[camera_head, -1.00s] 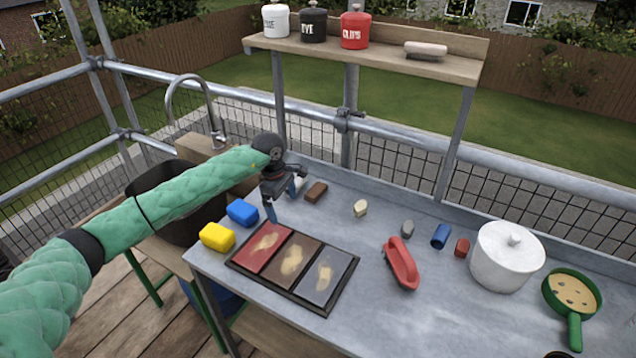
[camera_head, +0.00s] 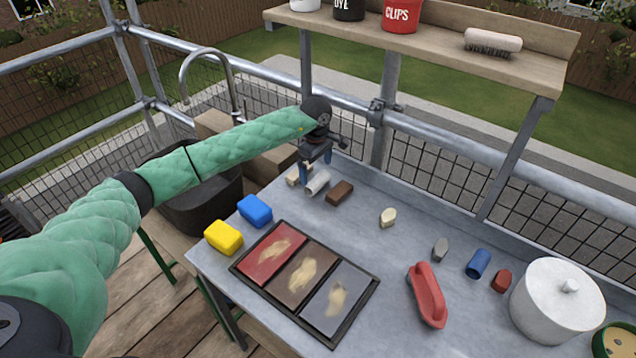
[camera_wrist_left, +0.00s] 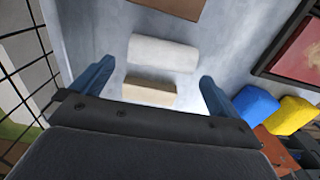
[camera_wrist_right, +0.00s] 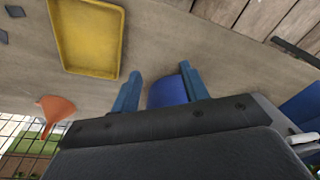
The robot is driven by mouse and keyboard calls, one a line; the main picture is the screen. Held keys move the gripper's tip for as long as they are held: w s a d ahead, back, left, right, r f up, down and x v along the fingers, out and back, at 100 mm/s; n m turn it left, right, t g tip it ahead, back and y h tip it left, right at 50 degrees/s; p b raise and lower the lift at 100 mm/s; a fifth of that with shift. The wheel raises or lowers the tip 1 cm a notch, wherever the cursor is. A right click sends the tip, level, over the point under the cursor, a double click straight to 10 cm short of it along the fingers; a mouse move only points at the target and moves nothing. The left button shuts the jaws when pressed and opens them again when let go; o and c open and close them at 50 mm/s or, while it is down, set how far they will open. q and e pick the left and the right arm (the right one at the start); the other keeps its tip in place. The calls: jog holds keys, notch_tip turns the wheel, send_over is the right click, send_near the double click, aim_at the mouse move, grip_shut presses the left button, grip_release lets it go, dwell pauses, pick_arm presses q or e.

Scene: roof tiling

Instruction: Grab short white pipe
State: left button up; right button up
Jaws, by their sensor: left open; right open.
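The short white pipe (camera_head: 318,183) lies on the grey worktop near its back left, beside a brown block. In the left wrist view the white pipe (camera_wrist_left: 162,53) lies crosswise ahead of my fingers, beyond a beige block (camera_wrist_left: 149,91). My left gripper (camera_head: 318,172) is open and empty, just above the worktop by the pipe; its two blue fingers (camera_wrist_left: 155,90) stand apart with the beige block between them in that view. My right gripper (camera_wrist_right: 160,90) is open, with a blue rounded object (camera_wrist_right: 168,92) showing between its fingers; I cannot tell any contact. It is out of the head view.
A brown block (camera_head: 340,192) lies right of the pipe. Blue (camera_head: 254,210) and yellow (camera_head: 223,237) blocks and a three-panel tray (camera_head: 262,290) lie in front. A red-handled tool (camera_head: 427,295) and a white pot (camera_head: 557,300) stand right. A rail and mesh run behind.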

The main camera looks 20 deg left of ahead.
aim_at(316, 178)
pick_arm(q)
jog(key=shift+f, duration=0.45)
jog(key=f, duration=0.4)
jog(key=shift+s, duration=0.2)
jog(key=shift+w+f, duration=0.1)
jog(key=shift+f, duration=0.05)
jog(key=c, duration=0.7)
jog(key=shift+c, duration=0.5)
pick_arm(e)
jog(key=shift+f, duration=0.15)
